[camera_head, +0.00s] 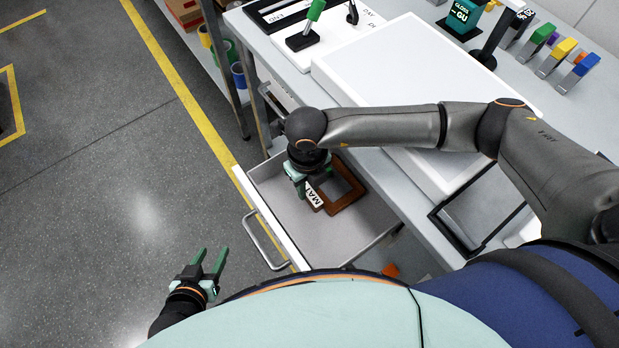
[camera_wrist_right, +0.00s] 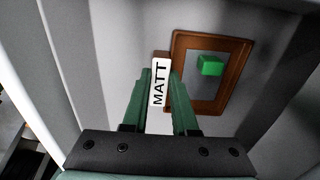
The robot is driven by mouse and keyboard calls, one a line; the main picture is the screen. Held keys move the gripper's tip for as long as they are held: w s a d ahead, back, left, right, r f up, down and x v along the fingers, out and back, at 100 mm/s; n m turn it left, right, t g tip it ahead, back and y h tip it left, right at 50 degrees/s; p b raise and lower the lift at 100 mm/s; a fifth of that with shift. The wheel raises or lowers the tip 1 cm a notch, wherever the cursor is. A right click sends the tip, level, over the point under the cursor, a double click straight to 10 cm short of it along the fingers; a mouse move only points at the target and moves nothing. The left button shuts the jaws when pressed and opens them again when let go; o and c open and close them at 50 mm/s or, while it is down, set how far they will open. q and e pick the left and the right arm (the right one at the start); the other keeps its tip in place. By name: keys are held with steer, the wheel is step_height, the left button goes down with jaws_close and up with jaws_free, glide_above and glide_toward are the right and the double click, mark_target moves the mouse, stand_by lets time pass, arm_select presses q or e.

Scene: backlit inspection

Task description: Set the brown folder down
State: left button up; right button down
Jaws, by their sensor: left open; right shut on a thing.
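The brown folder (camera_head: 351,199) looks like a flat brown frame with an open middle. It is inside the open drawer (camera_head: 345,240), over its grey floor; I cannot tell whether it touches the floor. My right gripper (camera_head: 309,190) reaches down into the drawer and is shut at the folder's left side, on the part with the white MATT label (camera_head: 314,198). In the right wrist view the label (camera_wrist_right: 159,82) stands between the green fingers (camera_wrist_right: 158,95), with the brown frame (camera_wrist_right: 237,106) just right of it. My left gripper (camera_head: 212,264) is open and empty, left of the drawer.
A small green block (camera_wrist_right: 210,65) shows through the frame's opening. The drawer's handle (camera_head: 262,240) faces the floor aisle. Above the drawer, the table holds a white panel (camera_head: 400,70), a black-edged frame (camera_head: 450,232), a teal GLOSS box (camera_head: 462,18) and several coloured clips (camera_head: 562,50).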

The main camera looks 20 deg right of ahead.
steer(key=shift+s, duration=0.15)
steer(key=shift+f, duration=0.15)
steer(key=c, duration=0.7)
jaws_free()
step_height(320, 180, up, 12)
steer(key=shift+r, duration=0.25)
